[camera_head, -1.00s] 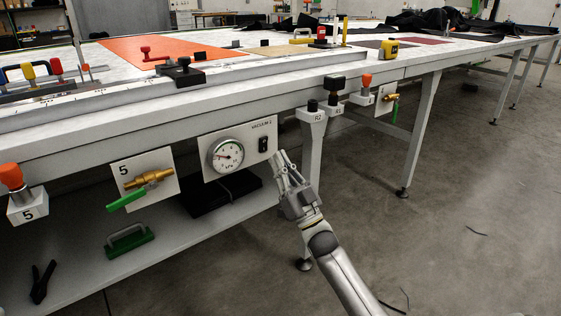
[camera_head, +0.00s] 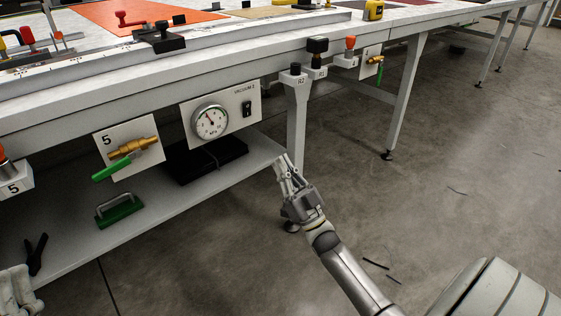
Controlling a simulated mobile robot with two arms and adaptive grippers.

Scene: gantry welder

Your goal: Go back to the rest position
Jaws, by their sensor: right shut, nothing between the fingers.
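My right gripper (camera_head: 284,163) is in front of the table leg, below and right of the vacuum panel (camera_head: 253,88). Its fingers are together and hold nothing. It touches no switch or valve. The panel carries a round gauge (camera_head: 210,122) and a black rocker switch (camera_head: 247,108). My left gripper (camera_head: 16,292) shows only in part at the bottom left corner, cut off by the frame edge. Its fingers cannot be made out.
The long white table (camera_head: 150,75) runs across the view. A brass valve with a green handle (camera_head: 112,170) sticks out on panel 5. The lower shelf (camera_head: 165,205) holds a green-based handle tool (camera_head: 119,211) and a black folded item (camera_head: 205,160).

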